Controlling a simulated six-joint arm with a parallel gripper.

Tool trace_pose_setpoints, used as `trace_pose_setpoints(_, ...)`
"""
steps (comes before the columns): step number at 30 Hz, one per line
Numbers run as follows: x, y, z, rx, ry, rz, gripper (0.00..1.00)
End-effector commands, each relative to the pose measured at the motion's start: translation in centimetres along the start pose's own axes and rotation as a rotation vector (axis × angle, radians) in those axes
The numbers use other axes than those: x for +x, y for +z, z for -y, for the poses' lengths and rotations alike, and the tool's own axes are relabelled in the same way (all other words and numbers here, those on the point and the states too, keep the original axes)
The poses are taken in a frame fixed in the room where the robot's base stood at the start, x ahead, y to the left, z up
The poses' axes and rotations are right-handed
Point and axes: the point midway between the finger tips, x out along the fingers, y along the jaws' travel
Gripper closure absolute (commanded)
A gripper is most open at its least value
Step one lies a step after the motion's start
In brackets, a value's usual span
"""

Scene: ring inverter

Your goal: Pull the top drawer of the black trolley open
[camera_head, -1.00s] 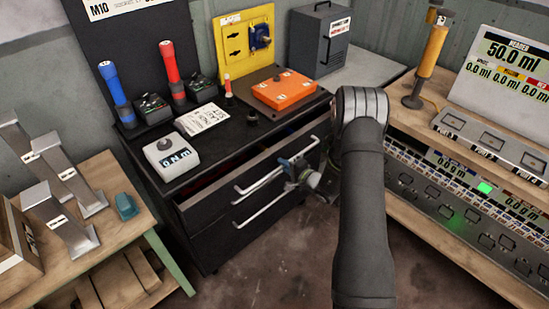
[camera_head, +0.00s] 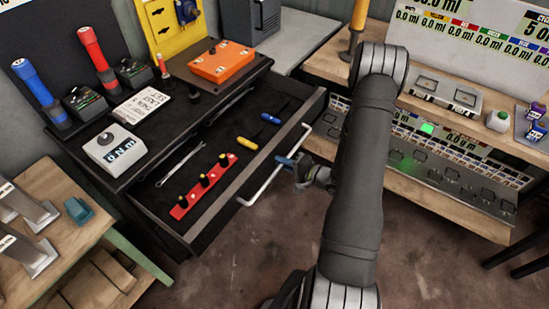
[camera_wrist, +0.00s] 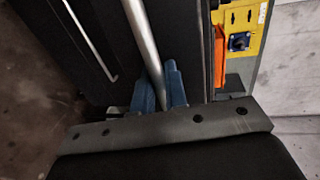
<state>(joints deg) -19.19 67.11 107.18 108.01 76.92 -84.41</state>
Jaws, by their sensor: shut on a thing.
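The black trolley (camera_head: 150,165) stands left of centre in the head view. Its top drawer (camera_head: 215,212) is pulled well out, and its inside shows. My gripper (camera_head: 287,161) is at the right part of the white top drawer handle (camera_head: 262,190). In the wrist view, the blue fingers of my gripper (camera_wrist: 160,90) are shut on the handle bar (camera_wrist: 145,40), one on each side. The lower drawer's handle (camera_wrist: 88,38) also shows in the wrist view. The lower drawer is hidden in the head view.
The drawer holds a red strip with black-topped pegs (camera_head: 203,184), a wrench (camera_head: 180,163) and two screwdrivers, one yellow (camera_head: 247,143) and one blue (camera_head: 270,118). A wooden bench (camera_head: 60,200) stands left, a wooden shelf (camera_head: 440,190) right. Bare floor (camera_head: 240,260) lies before the drawer.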

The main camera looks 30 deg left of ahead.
Motion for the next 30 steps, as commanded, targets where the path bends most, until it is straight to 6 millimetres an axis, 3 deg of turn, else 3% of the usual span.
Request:
trace_pose_setpoints(14,-0.5,-0.1,-0.1,-0.001,0.0,-0.001,1.0)
trace_pose_setpoints(15,-0.5,-0.1,-0.1,-0.002,-0.001,-0.001,0.82)
trace_pose_setpoints(17,-0.5,-0.1,-0.1,-0.001,0.0,-0.001,0.7)
trace_pose_setpoints(26,-0.6,-0.1,-0.1,-0.001,0.0,-0.001,0.7)
trace_pose_setpoints(30,-1.5,-0.1,-0.1,-0.001,0.0,-0.003,0.7)
